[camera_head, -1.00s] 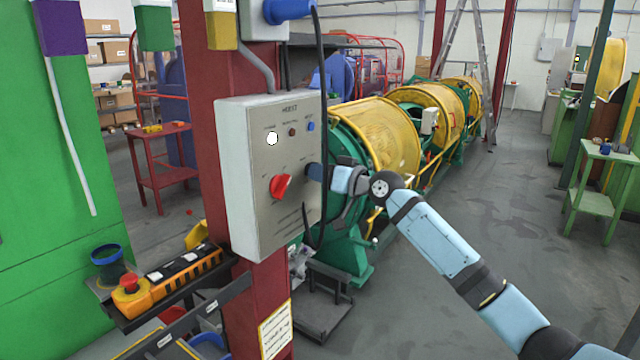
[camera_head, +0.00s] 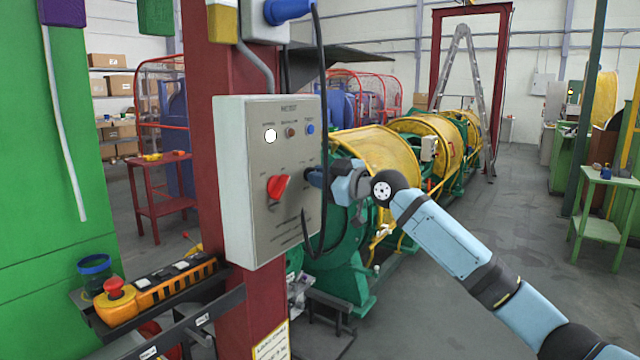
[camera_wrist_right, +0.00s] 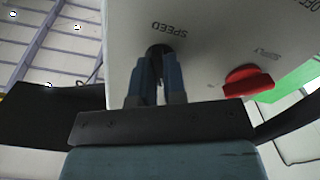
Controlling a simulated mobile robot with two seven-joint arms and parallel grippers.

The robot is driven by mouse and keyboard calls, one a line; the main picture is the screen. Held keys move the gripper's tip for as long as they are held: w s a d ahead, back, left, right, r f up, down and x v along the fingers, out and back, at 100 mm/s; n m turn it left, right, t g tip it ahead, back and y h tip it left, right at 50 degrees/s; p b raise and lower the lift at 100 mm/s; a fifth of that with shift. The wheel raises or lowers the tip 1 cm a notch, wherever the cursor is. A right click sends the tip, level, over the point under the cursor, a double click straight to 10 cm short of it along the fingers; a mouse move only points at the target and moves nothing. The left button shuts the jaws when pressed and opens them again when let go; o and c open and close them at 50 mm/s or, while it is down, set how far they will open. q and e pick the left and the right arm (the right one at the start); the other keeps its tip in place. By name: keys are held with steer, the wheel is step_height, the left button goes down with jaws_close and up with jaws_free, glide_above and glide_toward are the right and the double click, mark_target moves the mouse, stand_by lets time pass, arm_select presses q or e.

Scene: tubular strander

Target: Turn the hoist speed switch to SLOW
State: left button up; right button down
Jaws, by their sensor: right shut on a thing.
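The grey hoist control box (camera_head: 250,220) is fixed to a dark red column. The hoist speed switch (camera_wrist_right: 158,50) is a small dark knob at the box's right side, below the word SPEED in the right wrist view's upside-down lettering. My right gripper (camera_head: 314,178) is shut on this knob, its blue fingers (camera_wrist_right: 157,72) on either side of it. The fingers hide most of the knob, so its setting cannot be read. A red rotary switch (camera_head: 278,187) sits to its left, and shows in the wrist view too (camera_wrist_right: 248,82). My left gripper is not in view.
A black cable (camera_head: 323,100) hangs in front of the box's right edge, close to my right gripper. An orange pendant (camera_head: 165,288) with a red button lies on a shelf at lower left. Yellow strander drums (camera_head: 385,150) stand behind.

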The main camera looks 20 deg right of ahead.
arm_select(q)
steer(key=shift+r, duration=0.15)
arm_select(e)
steer(key=shift+n, duration=0.4)
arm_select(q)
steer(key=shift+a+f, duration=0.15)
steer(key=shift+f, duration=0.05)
arm_select(e)
steer(key=c, duration=1.2)
jaws_free()
arm_select(q)
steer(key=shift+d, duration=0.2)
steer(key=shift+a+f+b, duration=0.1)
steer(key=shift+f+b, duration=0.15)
steer(key=shift+b, duration=0.45)
arm_select(e)
steer(key=v, duration=1.3)
steer(key=shift+s+d, duration=0.25)
steer(key=shift+s, duration=0.05)
